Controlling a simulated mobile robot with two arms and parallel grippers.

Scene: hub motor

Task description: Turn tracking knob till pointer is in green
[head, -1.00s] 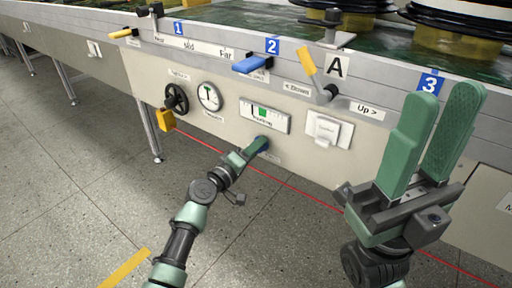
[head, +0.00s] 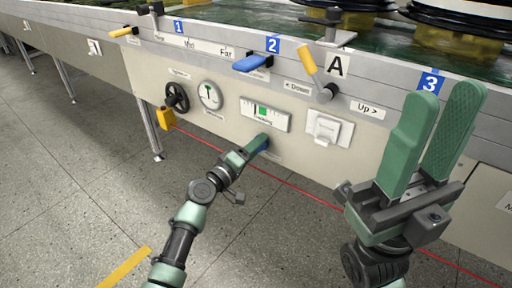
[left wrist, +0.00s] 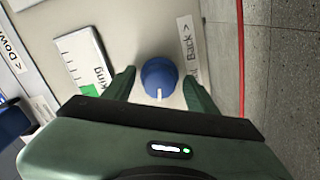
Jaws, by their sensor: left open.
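The tracking knob (left wrist: 159,78) is round and blue with a white mark toward the bottom of the left wrist view. In the head view only a bit of its blue (head: 264,147) shows behind my left gripper (head: 258,143). My left gripper's fingers are open, one on each side of the knob, with a gap showing. The tracking meter (head: 265,115) has a green band mid-scale; its pointer is too small to make out clearly. Part of the meter (left wrist: 83,55) shows in the left wrist view, pointer not visible. My right gripper (head: 441,108) is open and empty at the right.
The panel holds a black handwheel (head: 176,97), a round gauge (head: 210,95), a white switch (head: 328,129), a blue lever (head: 252,62) and a yellow lever (head: 312,69). Open floor lies in front of the panel.

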